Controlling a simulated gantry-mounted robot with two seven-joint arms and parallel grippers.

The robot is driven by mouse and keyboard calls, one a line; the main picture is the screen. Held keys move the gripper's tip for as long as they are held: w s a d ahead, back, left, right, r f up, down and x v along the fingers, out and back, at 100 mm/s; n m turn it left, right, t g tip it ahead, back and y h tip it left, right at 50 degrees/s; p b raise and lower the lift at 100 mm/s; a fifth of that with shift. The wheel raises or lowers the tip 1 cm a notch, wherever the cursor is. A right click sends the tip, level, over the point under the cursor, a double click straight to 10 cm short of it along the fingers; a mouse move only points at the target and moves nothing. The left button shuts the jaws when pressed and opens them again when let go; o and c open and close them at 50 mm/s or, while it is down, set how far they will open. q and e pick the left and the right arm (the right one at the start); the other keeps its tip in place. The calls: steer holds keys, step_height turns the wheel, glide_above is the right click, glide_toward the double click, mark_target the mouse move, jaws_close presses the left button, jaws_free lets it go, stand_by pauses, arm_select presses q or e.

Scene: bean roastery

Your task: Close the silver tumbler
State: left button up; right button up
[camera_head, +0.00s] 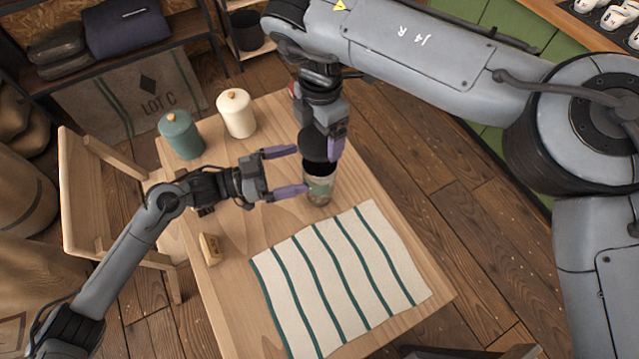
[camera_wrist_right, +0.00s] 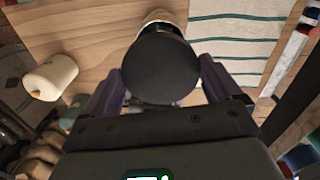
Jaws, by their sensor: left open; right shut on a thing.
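The silver tumbler (camera_head: 319,190) stands upright on the wooden table, with a green band on its side. A round black lid (camera_head: 314,143) is over its mouth in the head view, and I cannot tell whether they touch. My right gripper (camera_head: 322,150) is shut on the lid from above; one finger is partly hidden. In the right wrist view the lid (camera_wrist_right: 160,68) sits between both fingers, with a pale bit of the tumbler (camera_wrist_right: 161,17) beyond it. My left gripper (camera_head: 296,171) is open at the tumbler's left side, its fingers pointing toward it.
A striped cloth (camera_head: 340,275) lies at the table's front. A teal canister (camera_head: 181,137) and a cream canister (camera_head: 236,114) stand at the back left. A small wooden block (camera_head: 209,249) lies near the left edge. A chair (camera_head: 78,205) stands left of the table (camera_head: 225,300).

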mark_target(320, 181)
arm_select(q)
steer(key=d+f, duration=0.1)
steer(key=d, duration=0.1)
steer(key=w+d+f, duration=0.1)
steer(key=d+f, duration=0.2)
steer(key=f, duration=0.1)
steer(key=shift+w+d+f, duration=0.25)
steer(key=shift+w+d, duration=0.05)
steer(key=shift+d, duration=0.1)
steer(key=shift+x, duration=0.8)
steer(key=c, duration=1.2)
arm_select(e)
steer(key=shift+f, duration=2.45)
steer(key=shift+f, duration=0.1)
steer(key=shift+f, duration=0.8)
steer(key=shift+f, duration=0.5)
